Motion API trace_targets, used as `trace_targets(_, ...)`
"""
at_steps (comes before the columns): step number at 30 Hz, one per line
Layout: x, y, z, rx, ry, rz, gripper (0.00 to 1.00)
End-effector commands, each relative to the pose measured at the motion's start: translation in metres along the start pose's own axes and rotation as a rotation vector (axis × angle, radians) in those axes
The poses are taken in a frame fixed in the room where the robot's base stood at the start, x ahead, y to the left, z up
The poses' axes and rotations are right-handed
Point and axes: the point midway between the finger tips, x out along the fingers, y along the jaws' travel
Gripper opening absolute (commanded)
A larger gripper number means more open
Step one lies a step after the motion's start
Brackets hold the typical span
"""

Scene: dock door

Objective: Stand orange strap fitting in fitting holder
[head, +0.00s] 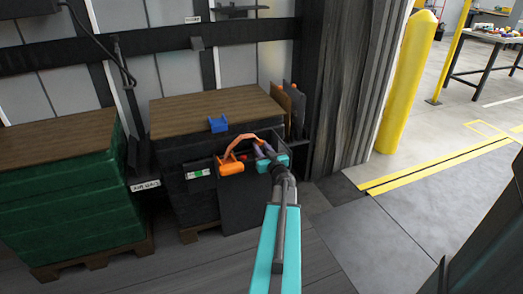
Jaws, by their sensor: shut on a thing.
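My gripper (262,150) is in front of the dark crate's front right part, at the end of my teal arm. It is shut on what looks like the orange strap fitting (238,142), whose band arches up and to the left from the fingers. The exact grip is too small to see. The band's left end is close to a bright orange block (230,167) at the crate's front; I cannot tell whether they touch. A small blue bracket-like piece (217,124), possibly the fitting holder, sits on the crate's wooden top, apart from the gripper.
The dark crate (185,180) has a wooden lid (205,108) and stands on a pallet. A green crate (70,195) is at left. Brown and dark panels (290,105) stand at the lid's right end. A yellow bollard (408,80) and open floor are at right.

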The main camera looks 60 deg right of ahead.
Motion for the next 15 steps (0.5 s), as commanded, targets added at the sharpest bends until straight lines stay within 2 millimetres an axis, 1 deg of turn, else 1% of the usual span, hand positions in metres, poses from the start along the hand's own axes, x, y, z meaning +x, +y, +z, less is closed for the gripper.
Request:
trace_targets(1,0.0001,-0.0001,0.0028,0.001,0.001,0.000,0.02)
trace_targets(9,0.0000,-0.0003,0.0022,0.001,0.001,0.000,0.02)
trace_targets(14,0.0001,-0.0003,0.0051,0.002,0.000,0.000,0.02)
trace_targets(15,0.0000,-0.0004,0.0058,0.001,0.000,0.000,0.28)
